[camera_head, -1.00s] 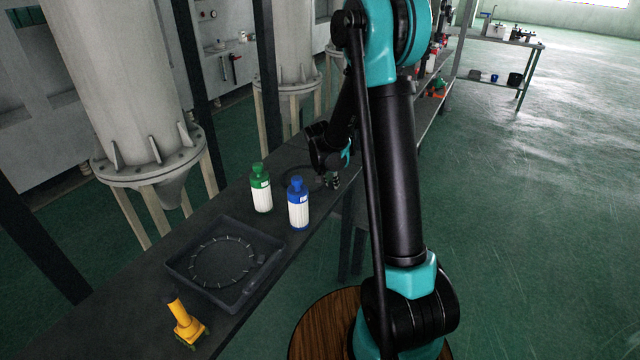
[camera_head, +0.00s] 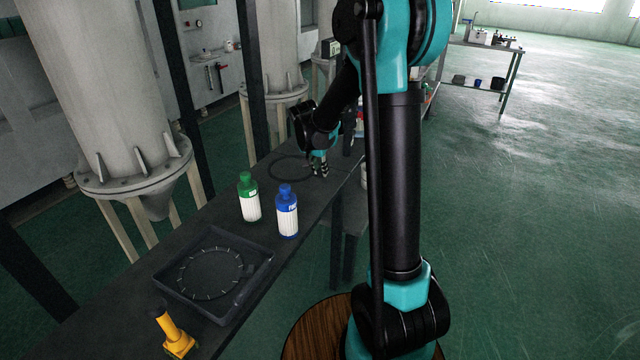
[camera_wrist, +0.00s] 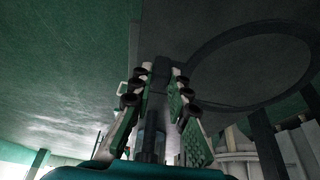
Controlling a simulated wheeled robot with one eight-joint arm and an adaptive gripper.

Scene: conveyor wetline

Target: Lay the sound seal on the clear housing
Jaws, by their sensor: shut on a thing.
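My gripper (camera_head: 320,168) is shut on the edge of a thin dark ring, likely the seal (camera_head: 274,172), and holds it at or just above the bench, clear of the bottles; the gap underneath cannot be told. In the wrist view the fingers (camera_wrist: 157,88) close at the near edge of the ring (camera_wrist: 197,52), which stretches away to the right. No crack shows on it at this size. A dark square tray-like housing (camera_head: 240,312) sits on the near bench, with a circle of light tick marks inside. Whether this is the clear housing cannot be told.
A green-capped bottle (camera_head: 249,200) and a blue-capped bottle (camera_head: 287,216) stand between my gripper and the tray-like housing. A yellow tool-like object (camera_head: 174,335) stands at the near end. The dark bench (camera_head: 225,215) is narrow, with open floor to its right and large grey hoppers (camera_head: 110,90) behind.

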